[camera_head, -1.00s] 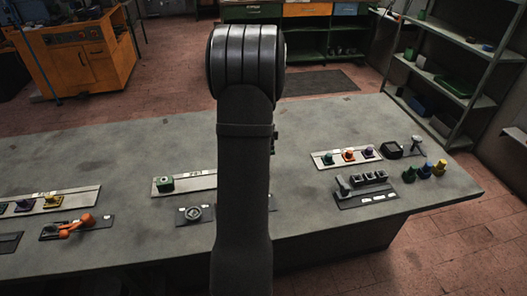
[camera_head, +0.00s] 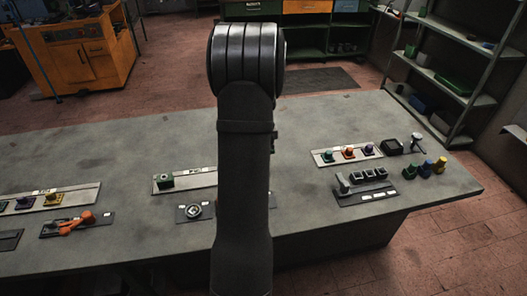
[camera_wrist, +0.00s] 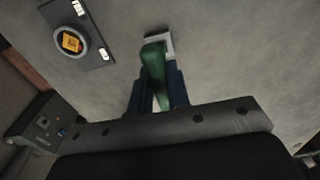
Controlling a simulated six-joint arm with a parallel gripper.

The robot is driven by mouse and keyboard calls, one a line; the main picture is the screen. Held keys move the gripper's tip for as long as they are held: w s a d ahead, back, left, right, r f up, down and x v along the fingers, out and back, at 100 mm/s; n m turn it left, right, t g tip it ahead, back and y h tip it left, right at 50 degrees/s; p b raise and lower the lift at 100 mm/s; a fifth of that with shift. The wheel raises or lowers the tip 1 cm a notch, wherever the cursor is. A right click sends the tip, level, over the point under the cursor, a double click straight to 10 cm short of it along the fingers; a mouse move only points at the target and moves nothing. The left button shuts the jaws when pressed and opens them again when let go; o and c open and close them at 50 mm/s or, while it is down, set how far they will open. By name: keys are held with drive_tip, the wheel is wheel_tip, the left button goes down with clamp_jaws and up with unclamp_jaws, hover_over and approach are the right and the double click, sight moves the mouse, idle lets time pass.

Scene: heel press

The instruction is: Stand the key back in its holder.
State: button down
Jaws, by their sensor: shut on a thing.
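My gripper (camera_wrist: 155,97) shows in the wrist view with its two blue fingers shut on a green piece (camera_wrist: 153,62), which I take to be the key. The green piece leans slightly and its far end reaches a small pale square part (camera_wrist: 160,43) on the grey surface. I cannot tell whether it touches or sits in that part, or whether that part is the holder. In the head view my own arm stands in the middle and hides the gripper and the key.
In the wrist view a dark plate (camera_wrist: 82,30) with a round fitting and orange centre lies at upper left. The bench's back is clear.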

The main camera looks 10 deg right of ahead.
drive_tip(key=shift+f, duration=0.35)
drive_tip(key=c, duration=1.3)
unclamp_jaws()
drive_tip(key=shift+r, duration=0.1)
wheel_tip(320, 180, up, 17)
drive_tip(key=shift+a+r, duration=0.1)
drive_tip(key=shift+r, duration=0.05)
wheel_tip(320, 180, down, 18)
drive_tip(key=shift+r, duration=0.25)
